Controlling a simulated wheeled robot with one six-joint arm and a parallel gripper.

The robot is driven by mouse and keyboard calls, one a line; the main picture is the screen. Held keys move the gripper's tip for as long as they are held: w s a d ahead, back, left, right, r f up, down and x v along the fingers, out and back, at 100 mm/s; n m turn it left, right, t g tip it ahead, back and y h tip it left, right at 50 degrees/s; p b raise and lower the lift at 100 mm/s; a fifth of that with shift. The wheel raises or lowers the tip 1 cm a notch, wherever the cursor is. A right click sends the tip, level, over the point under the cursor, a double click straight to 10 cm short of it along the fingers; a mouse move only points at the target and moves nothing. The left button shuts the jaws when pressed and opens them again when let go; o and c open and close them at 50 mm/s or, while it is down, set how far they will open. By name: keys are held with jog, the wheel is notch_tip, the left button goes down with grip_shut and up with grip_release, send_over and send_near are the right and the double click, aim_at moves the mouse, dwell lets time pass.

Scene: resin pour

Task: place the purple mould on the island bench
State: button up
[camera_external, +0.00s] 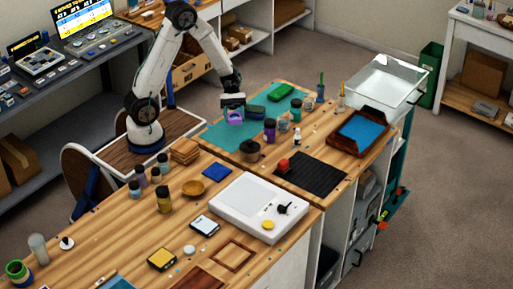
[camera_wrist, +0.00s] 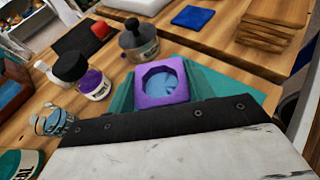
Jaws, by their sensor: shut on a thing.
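The purple mould (camera_external: 236,118) is a small block with an eight-sided hollow, bluish inside. It also shows in the wrist view (camera_wrist: 150,99), just beyond the dark edge of my gripper. My gripper (camera_external: 233,108) is shut on the mould, over the teal mat (camera_external: 219,138) on the wooden bench (camera_external: 330,118). I cannot tell whether the mould touches the mat. The fingertips are mostly hidden in both views.
A dark pot (camera_external: 250,151), a purple-labelled jar (camera_external: 270,131) and a white bottle (camera_external: 297,136) stand near the mat. A green object (camera_external: 281,90) lies on its far part. A black ribbed mat (camera_external: 311,174) and a blue tray (camera_external: 361,132) are further right.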

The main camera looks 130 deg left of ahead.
aim_at(235, 133)
jog(key=shift+f, duration=3.3)
jog(key=shift+f, duration=0.1)
jog(key=o, duration=1)
jog(key=shift+c, duration=0.2)
